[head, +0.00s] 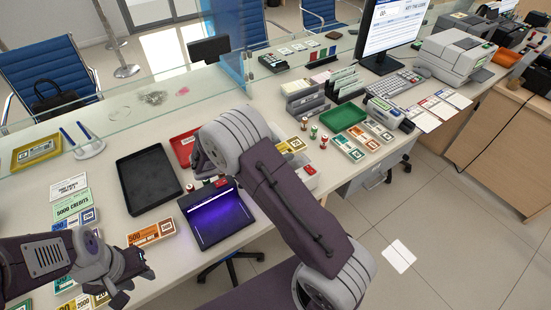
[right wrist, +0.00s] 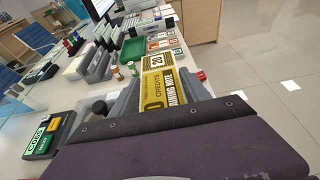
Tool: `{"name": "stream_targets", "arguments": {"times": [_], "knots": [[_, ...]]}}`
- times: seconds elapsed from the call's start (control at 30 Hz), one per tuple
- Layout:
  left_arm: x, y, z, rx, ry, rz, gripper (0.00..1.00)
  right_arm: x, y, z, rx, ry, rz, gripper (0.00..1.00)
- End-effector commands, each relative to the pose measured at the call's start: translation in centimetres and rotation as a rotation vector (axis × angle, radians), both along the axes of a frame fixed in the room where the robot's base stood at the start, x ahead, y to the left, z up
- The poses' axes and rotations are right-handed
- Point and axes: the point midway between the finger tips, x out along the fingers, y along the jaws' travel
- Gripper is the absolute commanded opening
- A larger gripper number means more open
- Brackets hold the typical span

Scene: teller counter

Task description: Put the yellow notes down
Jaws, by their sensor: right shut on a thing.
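The yellow notes (right wrist: 166,85) are a flat banded bundle marked 20. My right gripper (right wrist: 160,98) is shut on them, with grey finger parts beside the bundle in the right wrist view. In the head view, a yellow end of the notes (head: 292,145) shows just past my right arm, which hides most of the right gripper. I cannot tell whether the bundle touches anything below. My left gripper (head: 134,283) is at the lower left over the counter, its fingers apart and nothing seen between them, near bundles of notes.
A black tray (head: 147,205), a lit purple device (head: 216,214) and an orange bundle (head: 151,233) lie left of my right arm. A green tray (head: 343,117), small stamps (head: 313,131) and more note bundles (head: 376,130) lie right. A glass screen (head: 115,113) lines the back.

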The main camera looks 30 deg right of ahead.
Motion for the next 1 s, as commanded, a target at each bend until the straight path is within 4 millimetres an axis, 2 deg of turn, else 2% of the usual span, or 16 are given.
{"name": "stream_targets", "arguments": {"times": [0.1,0.27,0.5,0.9,0.93,1.0], "knots": [[0.0,0.0,0.0,0.0,0.0,0.0,0.36,1.6,0.4,-1.0,0.0,0.0,-0.001,0.04],[0.0,0.0,0.0,0.0,0.0,0.0,0.36,2.1,0.5,-1.3,0.0,0.0,0.0,0.04],[0.0,0.0,-0.1,0.0,0.0,0.0,0.36,2.0,0.5,-5.0,0.0,0.003,0.001,0.04],[0.0,0.0,-0.4,0.0,0.0,0.0,0.36,2.0,0.5,-5.7,0.0,-0.001,0.001,0.04],[0.0,0.0,-0.3,0.0,0.0,0.0,0.36,2.0,0.5,-5.6,0.001,-0.001,0.001,0.62],[0.0,0.0,-0.3,0.0,0.0,0.0,0.36,2.0,0.5,-5.6,0.001,-0.001,0.001,0.76]]}}
